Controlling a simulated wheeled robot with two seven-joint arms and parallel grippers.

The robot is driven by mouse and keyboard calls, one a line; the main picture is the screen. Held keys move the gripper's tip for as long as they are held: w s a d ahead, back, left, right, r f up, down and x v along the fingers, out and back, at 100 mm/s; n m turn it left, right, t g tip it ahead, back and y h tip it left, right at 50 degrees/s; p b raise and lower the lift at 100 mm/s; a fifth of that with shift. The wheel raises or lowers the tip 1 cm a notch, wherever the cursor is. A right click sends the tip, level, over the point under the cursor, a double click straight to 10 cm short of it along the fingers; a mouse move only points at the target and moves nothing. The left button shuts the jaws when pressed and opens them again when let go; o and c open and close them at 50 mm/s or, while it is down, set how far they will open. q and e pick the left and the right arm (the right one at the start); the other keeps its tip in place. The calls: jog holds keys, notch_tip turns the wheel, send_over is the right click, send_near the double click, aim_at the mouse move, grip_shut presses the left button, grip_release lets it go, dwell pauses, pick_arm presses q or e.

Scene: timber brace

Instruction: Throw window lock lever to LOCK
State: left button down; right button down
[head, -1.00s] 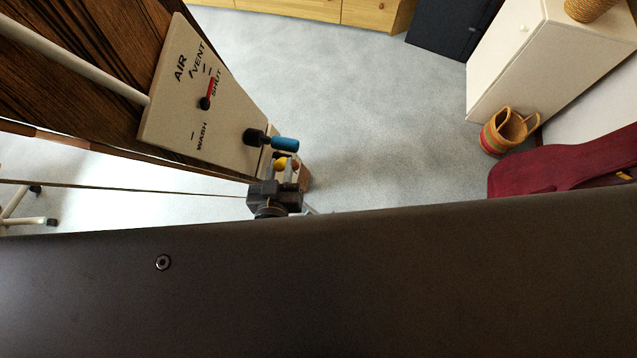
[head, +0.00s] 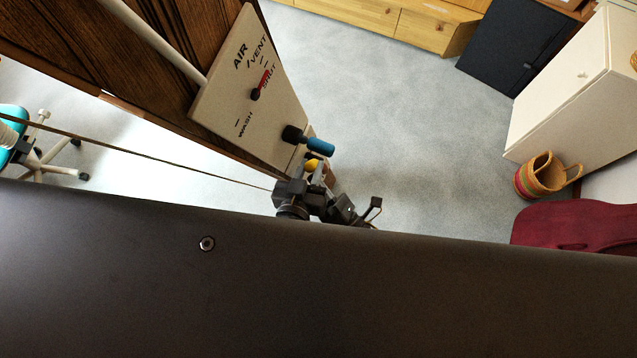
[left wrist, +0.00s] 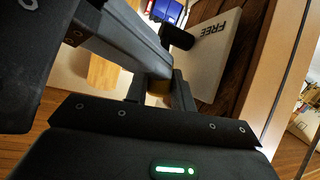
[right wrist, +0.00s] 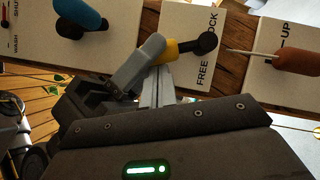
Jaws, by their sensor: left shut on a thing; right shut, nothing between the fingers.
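The window lock lever has a yellow grip (right wrist: 165,52) and a black hub (right wrist: 206,42) on a cream plate (right wrist: 185,20) marked FREE and LOCK. In the right wrist view the grip points left, away from the hub, and the lever's exact setting is hard to tell. My left gripper (right wrist: 145,64) is shut on the yellow grip. A bit of yellow shows between its fingers in the left wrist view (left wrist: 158,88). My right gripper (right wrist: 156,88) is shut and empty, just below the lever. In the head view the yellow grip (head: 312,164) is small and partly hidden.
A cream panel (head: 245,90) marked AIR, VENT, SHUT and WASH carries a red pointer (head: 263,82). A blue-handled lever (head: 320,146) juts out near the yellow grip. A brown-handled lever (right wrist: 297,63) is right of the lock plate. Open floor (head: 400,120) lies beyond.

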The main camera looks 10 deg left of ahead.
pick_arm(q)
jog(key=shift+d+r, duration=0.1)
pick_arm(e)
jog(key=shift+w+d+r, duration=0.1)
jog(key=shift+w+r, duration=0.45)
jog(key=shift+r, duration=0.1)
pick_arm(q)
jog(key=c, duration=1.5)
grip_release()
jog(key=shift+o, duration=0.2)
jog(key=shift+s, duration=0.1)
